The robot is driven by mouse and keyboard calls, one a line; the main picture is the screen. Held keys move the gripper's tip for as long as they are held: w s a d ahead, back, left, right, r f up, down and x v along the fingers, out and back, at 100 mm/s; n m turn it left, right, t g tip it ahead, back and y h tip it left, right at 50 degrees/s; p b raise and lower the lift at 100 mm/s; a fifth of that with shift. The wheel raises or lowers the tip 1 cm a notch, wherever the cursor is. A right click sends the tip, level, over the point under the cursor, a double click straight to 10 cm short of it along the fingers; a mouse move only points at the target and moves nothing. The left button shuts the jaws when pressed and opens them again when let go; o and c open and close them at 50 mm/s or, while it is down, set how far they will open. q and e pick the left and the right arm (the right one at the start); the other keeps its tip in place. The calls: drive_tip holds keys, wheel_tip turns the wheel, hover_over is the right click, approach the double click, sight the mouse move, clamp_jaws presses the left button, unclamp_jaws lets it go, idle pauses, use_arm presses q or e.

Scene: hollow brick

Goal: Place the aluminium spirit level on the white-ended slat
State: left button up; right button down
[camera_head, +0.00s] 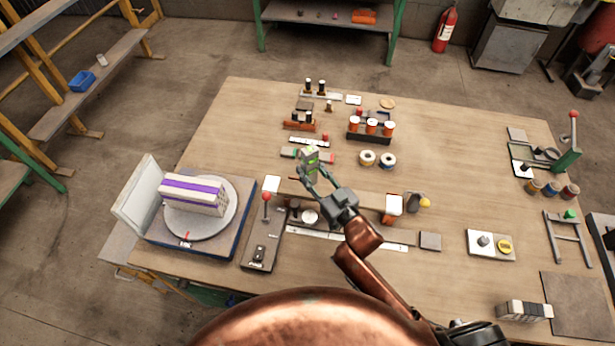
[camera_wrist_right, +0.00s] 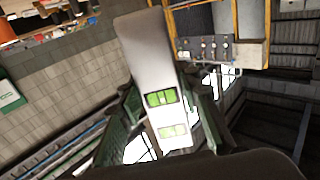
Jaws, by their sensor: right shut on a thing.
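The aluminium spirit level (camera_head: 310,153) stands roughly upright in my right gripper (camera_head: 312,172), above the middle of the table. In the right wrist view the level (camera_wrist_right: 143,55) is a pale metal bar with green vials, between the fingers of the gripper (camera_wrist_right: 165,115). What looks like the white-ended slat (camera_head: 309,141) lies flat just behind the level. A second slat with a red end (camera_head: 327,157) lies partly hidden behind the level and gripper. I cannot tell whether the level touches either slat. My left gripper is not in view.
A turntable (camera_head: 233,215) with a purple-striped brick stands at the left. A red-knobbed lever box (camera_head: 262,250) stands beside it. Orange-banded jars (camera_head: 372,127) and two spools (camera_head: 367,158) are right of the slats. The table (camera_head: 450,150) has clear room at centre right.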

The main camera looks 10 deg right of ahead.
drive_tip(key=shift+w+a+f, duration=0.15)
drive_tip(key=shift+w+f, duration=0.15)
drive_tip(key=shift+w+a+f+b, duration=0.15)
drive_tip(key=shift+f+b, duration=0.4)
drive_tip(key=shift+f, duration=1.2)
drive_tip(key=shift+f, duration=0.1)
drive_tip(key=c, duration=1.4)
unclamp_jaws()
drive_tip(key=shift+f, duration=0.1)
drive_tip(key=shift+r, duration=0.25)
drive_tip(key=v, duration=1.2)
drive_tip(key=shift+f, duration=0.2)
